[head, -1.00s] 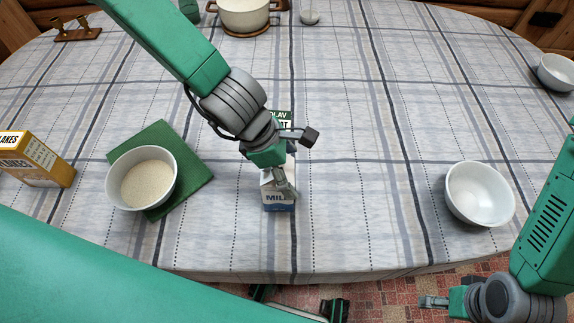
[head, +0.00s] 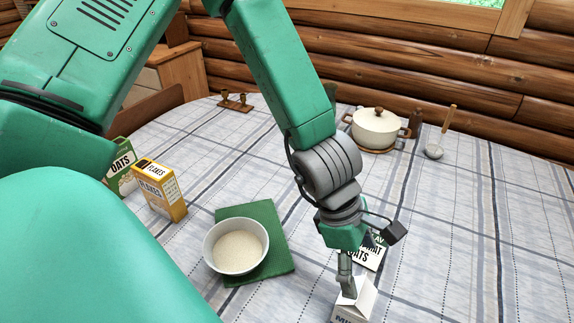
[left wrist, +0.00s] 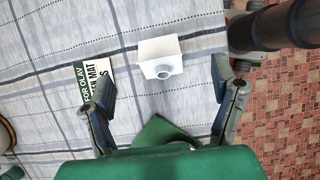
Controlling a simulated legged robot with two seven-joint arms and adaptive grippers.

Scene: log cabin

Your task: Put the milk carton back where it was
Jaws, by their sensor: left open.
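The white and blue milk carton (head: 352,303) stands upright on the table at the bottom of the head view, its lower part cut off by the frame. My left gripper (head: 347,284) is right at the carton's top in the head view. In the left wrist view its two fingers (left wrist: 164,80) are spread wide, with the carton in line with the gap and clear space to either side. A printed card (head: 370,252) lies behind the gripper. My right gripper is not in view.
A bowl of grain (head: 236,248) sits on a green cloth (head: 272,255) left of the carton. A yellow flakes box (head: 160,190) and a green oats box (head: 121,168) stand farther left. A lidded pot (head: 376,128) and a ladle (head: 434,150) are at the back. The table right of the carton is clear.

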